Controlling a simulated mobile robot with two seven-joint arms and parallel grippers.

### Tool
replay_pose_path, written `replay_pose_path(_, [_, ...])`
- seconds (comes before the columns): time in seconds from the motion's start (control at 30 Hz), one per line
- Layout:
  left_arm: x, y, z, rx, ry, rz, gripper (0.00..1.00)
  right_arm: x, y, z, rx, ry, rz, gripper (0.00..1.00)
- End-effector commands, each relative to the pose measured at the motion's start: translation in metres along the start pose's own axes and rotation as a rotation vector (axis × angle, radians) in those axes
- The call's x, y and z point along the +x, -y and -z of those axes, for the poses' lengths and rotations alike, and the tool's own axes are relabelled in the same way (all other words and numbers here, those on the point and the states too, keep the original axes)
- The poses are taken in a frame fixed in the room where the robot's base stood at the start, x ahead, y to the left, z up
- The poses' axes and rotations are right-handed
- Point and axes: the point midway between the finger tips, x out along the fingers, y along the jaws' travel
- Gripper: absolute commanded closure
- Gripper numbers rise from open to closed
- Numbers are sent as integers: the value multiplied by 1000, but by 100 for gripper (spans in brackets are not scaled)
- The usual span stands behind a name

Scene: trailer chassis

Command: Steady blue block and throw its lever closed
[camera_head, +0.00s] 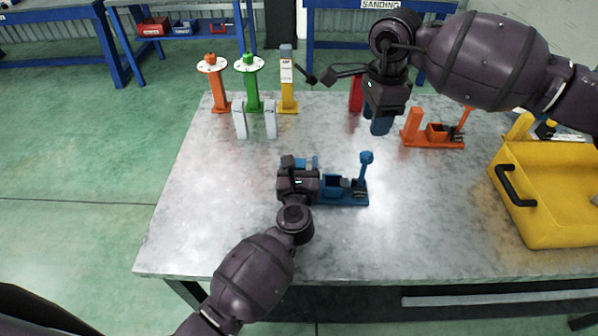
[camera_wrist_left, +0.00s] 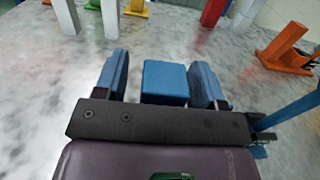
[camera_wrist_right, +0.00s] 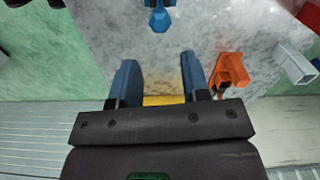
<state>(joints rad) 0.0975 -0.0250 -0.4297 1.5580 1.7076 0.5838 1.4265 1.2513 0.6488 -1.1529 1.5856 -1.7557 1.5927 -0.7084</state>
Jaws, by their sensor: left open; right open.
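The blue block (camera_head: 343,196) stands on the table with its lever (camera_head: 365,168) upright, a round knob on top. My left gripper (camera_head: 302,168) is over the block's left end. In the left wrist view, the block's square blue post (camera_wrist_left: 166,82) lies between the two open fingers, with a visible gap at each side. My right gripper (camera_head: 379,120) is open and raised beyond the block, behind the lever in the head view. In the right wrist view, the lever's knob (camera_wrist_right: 160,19) shows ahead of the fingers, outside them. Part of the blue block is hidden by my left gripper.
An orange block (camera_head: 432,135) with its own lever stands to the right. A yellow bin (camera_head: 550,195) is at the table's right edge. Green (camera_head: 250,88), orange (camera_head: 217,90) and yellow (camera_head: 287,85) posts stand at the back left. The table's left front is clear.

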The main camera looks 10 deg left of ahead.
Motion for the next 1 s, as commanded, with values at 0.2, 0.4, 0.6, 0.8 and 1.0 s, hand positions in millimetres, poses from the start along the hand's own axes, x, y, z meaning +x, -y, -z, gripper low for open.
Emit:
replay_pose_path(0.2, [3, 0, 0, 0, -1, 0, 36, 0, 0, 0, 0, 0, 0, 57])
replay_pose_path(0.4, [3, 0, 0, 0, 0, 0, 47, 0, 0, 0, 0, 0, 0, 57])
replay_pose_path(0.6, [3, 0, 0, 0, 0, 0, 78, 0, 0, 0, 0, 0, 0, 57])
replay_pose_path(0.8, [3, 0, 0, 0, 0, 0, 100, 0, 0, 0, 0, 0, 0, 57])
replay_pose_path(1.0, [3, 0, 0, 0, 0, 0, 100, -3, -2, -17, -36, -1, 5, 87])
